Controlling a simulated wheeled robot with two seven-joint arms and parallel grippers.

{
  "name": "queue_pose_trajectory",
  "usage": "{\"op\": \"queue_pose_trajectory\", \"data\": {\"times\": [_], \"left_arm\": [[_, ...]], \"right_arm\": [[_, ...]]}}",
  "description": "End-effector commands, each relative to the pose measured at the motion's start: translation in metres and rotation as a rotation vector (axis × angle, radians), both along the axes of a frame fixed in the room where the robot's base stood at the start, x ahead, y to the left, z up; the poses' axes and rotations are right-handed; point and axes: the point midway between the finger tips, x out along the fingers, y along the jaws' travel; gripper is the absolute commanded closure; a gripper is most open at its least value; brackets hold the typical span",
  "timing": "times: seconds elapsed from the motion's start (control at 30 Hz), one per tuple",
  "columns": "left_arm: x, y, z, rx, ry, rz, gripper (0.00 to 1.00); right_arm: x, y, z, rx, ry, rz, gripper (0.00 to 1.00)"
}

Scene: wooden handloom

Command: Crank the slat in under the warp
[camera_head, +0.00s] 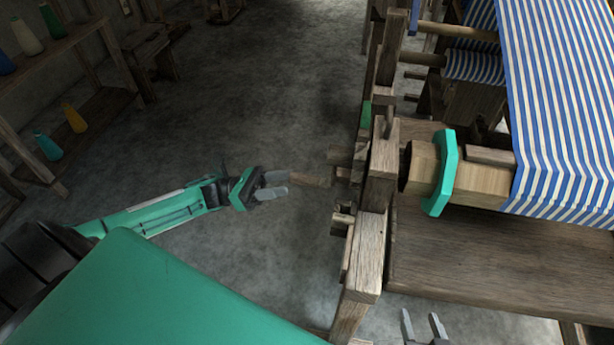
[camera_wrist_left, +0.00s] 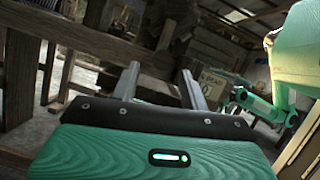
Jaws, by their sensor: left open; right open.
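The octagonal wooden beam (camera_head: 484,184) carries a teal ring (camera_head: 446,172). A slat (camera_head: 490,157) lies along the beam's upper side, its right end at the edge of the blue-and-white striped warp (camera_head: 560,100). My right gripper (camera_head: 424,326) is open and empty at the bottom edge.
The loom's side post (camera_head: 382,165) stands between my left gripper and the beam. A wide wooden board (camera_head: 470,255) lies below the beam. A shelf with several coloured cones (camera_head: 75,118) stands at the far left.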

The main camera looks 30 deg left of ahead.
Motion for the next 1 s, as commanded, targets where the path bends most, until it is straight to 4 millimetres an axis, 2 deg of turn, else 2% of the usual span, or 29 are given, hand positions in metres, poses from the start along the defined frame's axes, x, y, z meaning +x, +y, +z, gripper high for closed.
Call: {"op": "queue_pose_trajectory", "data": {"times": [0.1, 0.3, 0.5, 0.77, 1.0], "left_arm": [[0.008, -0.023, 0.011, -0.002, -0.003, -0.002, 0.55], [0.017, -0.049, 0.022, -0.002, -0.002, 0.0, 0.55], [0.02, -0.059, 0.026, -0.001, 0.0, 0.0, 0.55], [0.021, -0.06, 0.026, -0.001, 0.001, 0.0, 0.55], [0.02, -0.059, 0.026, -0.001, 0.001, 0.001, 1.0]], "right_arm": [[0.0, -0.001, 0.0, -0.004, 0.005, -0.001, 0.53], [-0.001, -0.002, -0.001, -0.012, 0.02, 0.0, 0.53], [-0.001, -0.003, -0.001, -0.015, 0.023, 0.0, 0.53], [0.0, -0.003, -0.001, -0.014, 0.022, -0.001, 0.53], [0.0, -0.003, 0.0, -0.014, 0.02, -0.002, 0.53]]}}
